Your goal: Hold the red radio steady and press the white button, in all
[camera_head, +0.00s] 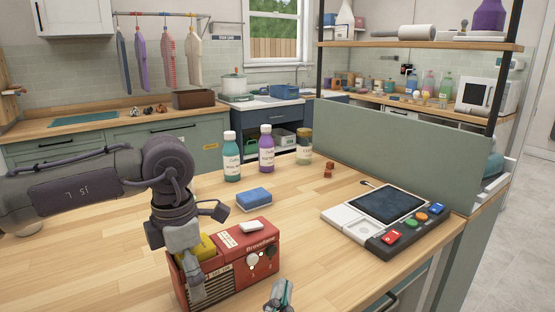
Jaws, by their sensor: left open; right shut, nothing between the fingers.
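The red radio (262,283) stands upright on the wooden counter at the bottom centre, with round dials and a grille on its front. A white button (251,226) sits on its top face. A yellow piece (207,246) shows at the radio's top left, partly hidden by my gripper. My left gripper (205,236) is open at the radio's left end, pointing down; one finger overlaps the radio's left side, and I cannot tell whether it touches. My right gripper (280,293) is shut and empty at the bottom edge, in front of the radio's right end, mostly out of frame.
A blue sponge (253,195) lies behind the radio. Several bottles, including a purple one (266,150), stand farther back. A device with a dark screen (388,203) and coloured buttons lies on the right, beside a green partition (400,147). The counter between radio and device is clear.

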